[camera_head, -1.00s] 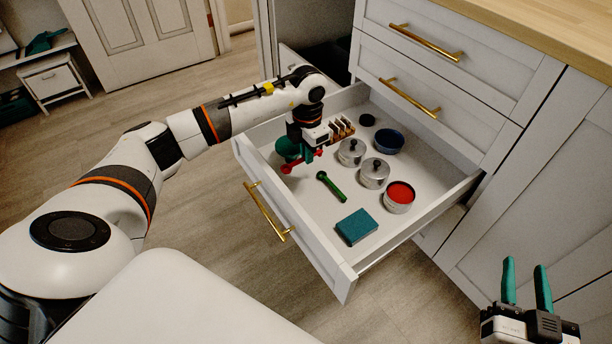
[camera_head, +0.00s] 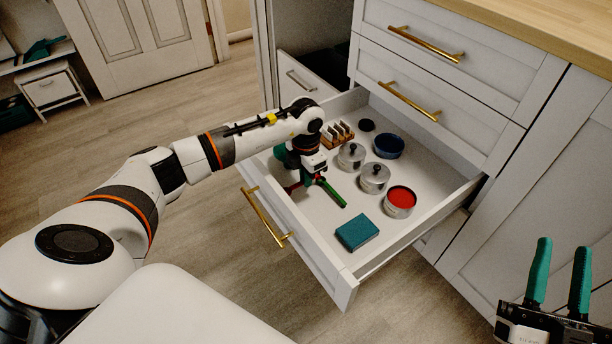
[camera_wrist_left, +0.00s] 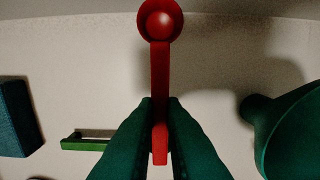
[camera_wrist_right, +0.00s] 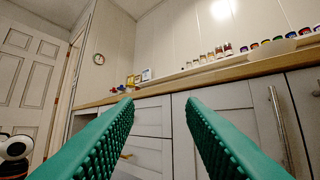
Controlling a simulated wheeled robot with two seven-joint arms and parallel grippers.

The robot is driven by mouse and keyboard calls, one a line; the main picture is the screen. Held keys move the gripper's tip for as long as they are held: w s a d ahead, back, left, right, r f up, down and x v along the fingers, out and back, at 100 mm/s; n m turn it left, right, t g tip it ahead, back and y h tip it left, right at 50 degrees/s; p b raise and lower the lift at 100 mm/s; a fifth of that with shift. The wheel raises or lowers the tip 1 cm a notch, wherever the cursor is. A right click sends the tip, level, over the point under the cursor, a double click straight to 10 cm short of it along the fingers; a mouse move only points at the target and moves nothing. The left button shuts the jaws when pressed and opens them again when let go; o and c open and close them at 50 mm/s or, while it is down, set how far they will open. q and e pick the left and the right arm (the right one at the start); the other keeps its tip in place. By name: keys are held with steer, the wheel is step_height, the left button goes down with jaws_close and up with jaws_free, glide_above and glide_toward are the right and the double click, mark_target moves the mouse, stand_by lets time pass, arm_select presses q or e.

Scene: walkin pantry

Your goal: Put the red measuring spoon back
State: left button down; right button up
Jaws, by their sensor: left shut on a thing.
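The red measuring spoon (camera_wrist_left: 160,75) is held by its handle in my left gripper (camera_wrist_left: 160,112), its round bowl pointing away from the fingers. In the head view, the spoon (camera_head: 292,188) shows only partly beside my left gripper (camera_head: 308,181), inside the open drawer (camera_head: 300,232) near its front panel. Whether the spoon touches the drawer floor I cannot tell. My right gripper (camera_head: 560,262) is open and empty, outside the drawer at the lower right.
The drawer holds two lidded metal pots (camera_head: 373,180), a red-filled tin (camera_head: 400,200), a blue bowl (camera_head: 389,146), a teal block (camera_head: 357,232), a slotted rack (camera_head: 338,134) and a green funnel-like object (camera_wrist_left: 292,125). Bare floor shows between the block and the front panel.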

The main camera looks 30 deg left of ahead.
arm_select(q)
steer(key=shift+f, duration=0.1)
steer(key=shift+f, duration=0.25)
arm_select(e)
steer(key=shift+s+r+t, duration=0.35)
steer(key=shift+r+t, duration=0.05)
arm_select(q)
steer(key=shift+f, duration=0.1)
arm_select(e)
steer(key=shift+r, duration=0.1)
arm_select(q)
steer(key=c, duration=1.5)
jaws_free()
arm_select(e)
steer(key=shift+s+r+t, duration=0.2)
steer(key=shift+r+t, duration=0.2)
steer(key=shift+w, duration=0.15)
